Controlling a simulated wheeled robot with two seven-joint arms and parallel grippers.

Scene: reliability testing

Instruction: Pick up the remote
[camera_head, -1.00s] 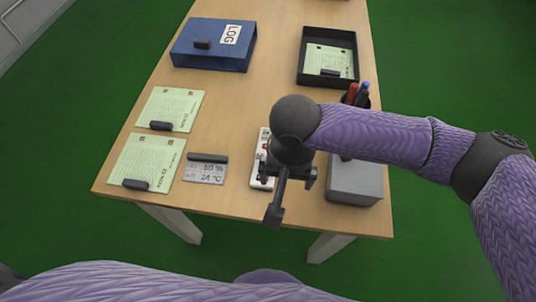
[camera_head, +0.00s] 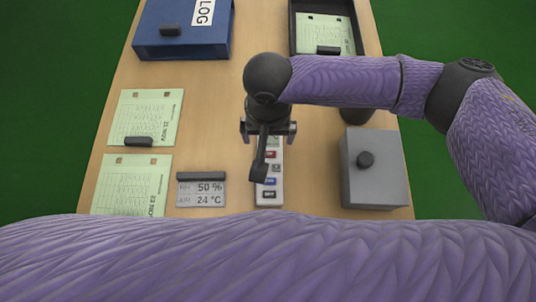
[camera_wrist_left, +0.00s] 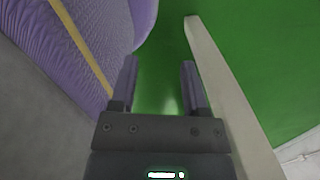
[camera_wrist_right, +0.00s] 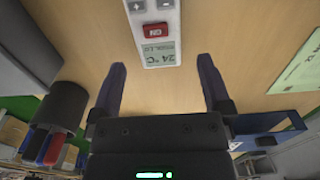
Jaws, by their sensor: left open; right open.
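The remote (camera_head: 270,187) is a white slim handset with coloured buttons and a small display. It lies on the wooden table in the head view, its far part hidden under my right gripper. My right gripper (camera_head: 268,128) is open and empty above its far end. In the right wrist view the remote (camera_wrist_right: 155,30) shows at the top, with a red button and a display reading 24 °C. It lies beyond the open fingertips (camera_wrist_right: 162,75), not between them. My left gripper (camera_wrist_left: 158,70) is open and empty in the left wrist view, over the green floor.
A grey box (camera_head: 374,185) with a dark knob stands right of the remote. A humidity display (camera_head: 201,193) and green note sheets (camera_head: 152,108) lie left. A blue LOG box (camera_head: 184,48) and a black tray (camera_head: 293,35) stand at the back. A dark pen cup (camera_wrist_right: 58,102) is nearby.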

